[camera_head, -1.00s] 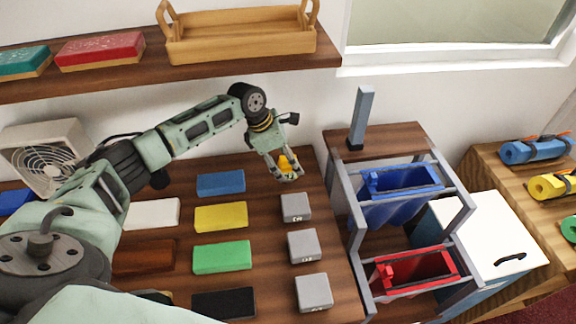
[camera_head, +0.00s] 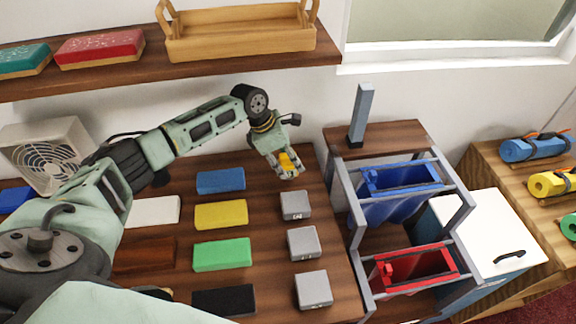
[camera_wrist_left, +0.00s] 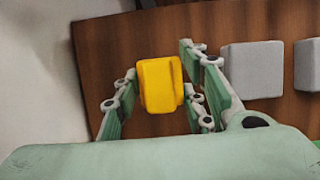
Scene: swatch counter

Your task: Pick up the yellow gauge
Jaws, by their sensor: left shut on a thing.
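The yellow gauge (camera_head: 287,161) is a small yellow block at the far end of the counter, beyond the row of grey blocks. My left gripper (camera_head: 290,172) is shut on it, with a finger on either side. The gauge also shows between the fingers in the left wrist view (camera_wrist_left: 160,84). Its underside is hidden, so I cannot tell whether it touches the wood. My right gripper is not in view.
Grey blocks (camera_head: 295,205) stand in a column near the counter's right edge. Left of them lie blue, yellow (camera_head: 220,215), green and black slabs. A rack with a blue bin (camera_head: 400,190) and a red bin (camera_head: 415,272) stands to the right. A shelf with a wooden tray (camera_head: 240,45) hangs behind.

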